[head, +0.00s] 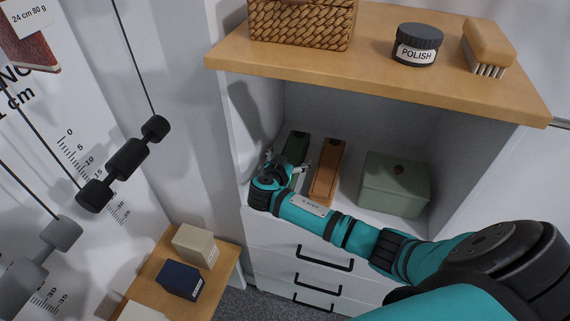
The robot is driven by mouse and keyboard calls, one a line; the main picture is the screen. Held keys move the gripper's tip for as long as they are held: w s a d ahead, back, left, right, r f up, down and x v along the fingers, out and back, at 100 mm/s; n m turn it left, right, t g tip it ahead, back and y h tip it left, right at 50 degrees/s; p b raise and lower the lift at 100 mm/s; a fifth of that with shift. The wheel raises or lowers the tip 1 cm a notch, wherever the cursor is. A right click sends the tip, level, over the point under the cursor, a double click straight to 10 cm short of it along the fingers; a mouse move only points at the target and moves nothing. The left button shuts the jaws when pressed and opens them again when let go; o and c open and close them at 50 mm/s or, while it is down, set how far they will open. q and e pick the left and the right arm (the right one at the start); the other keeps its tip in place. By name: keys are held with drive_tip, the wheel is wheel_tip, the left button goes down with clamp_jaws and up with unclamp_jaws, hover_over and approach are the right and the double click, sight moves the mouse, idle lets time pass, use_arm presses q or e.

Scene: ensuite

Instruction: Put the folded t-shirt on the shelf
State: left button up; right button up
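The shelf is the open compartment (345,125) of a white cabinet under a wooden top. No folded t-shirt can be made out in the head view. My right arm comes in from the right and crosses in front of the compartment. My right gripper (286,162) is at the left part of the opening, its two fingers apparently spread with a gap between them. A dark green long item (296,146) is just behind it, partly hidden by it; I cannot tell if they touch. My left gripper is not in view.
An orange-brown long item (328,170) and a grey-green box (394,184) stand in the compartment. A wicker basket (300,22), polish jar (417,45) and brush (487,45) are on top. Drawers with black handles (324,258) are below. A low wooden table (222,262) holds small boxes.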

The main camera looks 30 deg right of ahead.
drive_tip(key=v, duration=1.1)
drive_tip(key=shift+s+a+b, duration=0.15)
drive_tip(key=shift+a+b, duration=0.1)
drive_tip(key=shift+b, duration=0.15)
